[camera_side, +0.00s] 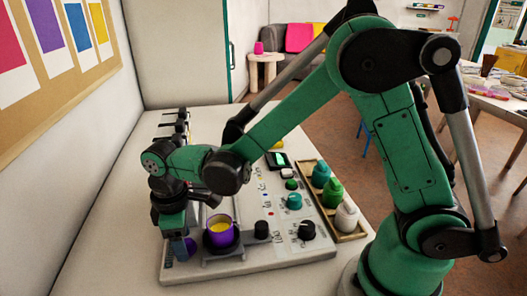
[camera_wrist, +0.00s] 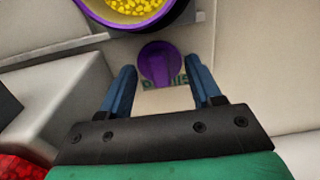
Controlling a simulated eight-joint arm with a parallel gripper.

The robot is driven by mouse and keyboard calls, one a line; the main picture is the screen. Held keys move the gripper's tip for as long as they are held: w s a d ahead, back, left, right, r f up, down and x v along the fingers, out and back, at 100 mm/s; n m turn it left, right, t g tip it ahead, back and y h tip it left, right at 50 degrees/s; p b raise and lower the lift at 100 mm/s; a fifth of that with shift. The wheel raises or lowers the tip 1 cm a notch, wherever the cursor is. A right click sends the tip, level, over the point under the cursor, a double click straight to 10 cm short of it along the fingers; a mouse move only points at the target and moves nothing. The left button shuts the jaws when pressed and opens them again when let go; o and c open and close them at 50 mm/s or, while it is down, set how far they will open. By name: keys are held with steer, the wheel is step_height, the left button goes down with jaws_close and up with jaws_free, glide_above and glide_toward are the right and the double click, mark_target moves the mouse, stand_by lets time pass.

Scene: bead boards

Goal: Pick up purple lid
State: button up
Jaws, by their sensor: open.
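The purple lid (camera_wrist: 162,62) is a round disc with a raised ridge across it. In the wrist view it lies on the light board just past my fingertips, roughly centred between them. My gripper (camera_wrist: 160,78) is open, with one blue finger on each side and nothing held. In the side view my gripper (camera_side: 180,248) points down at the board's near left corner. A bit of the lid (camera_side: 191,245) shows purple beside the fingers there; the rest is hidden. A purple cup (camera_side: 219,231) with yellow beads stands right of my gripper, and also shows at the wrist view's top (camera_wrist: 172,14).
The cup sits on a dark holder on the board (camera_side: 290,255). Black knobs (camera_side: 308,230) and a teal knob (camera_side: 294,201) stand further right. A wooden tray (camera_side: 352,237) holds several bottles. Red beads (camera_wrist: 20,163) show at the wrist view's lower left.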

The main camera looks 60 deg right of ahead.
jaws_close()
steer(key=shift+r, duration=0.1)
step_height(320, 180, up, 19)
steer(key=shift+s+d+f, duration=0.8)
steer(key=shift+f, duration=1.3)
steer(key=shift+s+d+f, duration=0.75)
steer(key=shift+d+f, duration=0.1)
steer(key=shift+f, duration=1.25)
steer(key=shift+s+d+f, duration=0.8)
steer(key=shift+f, duration=1.3)
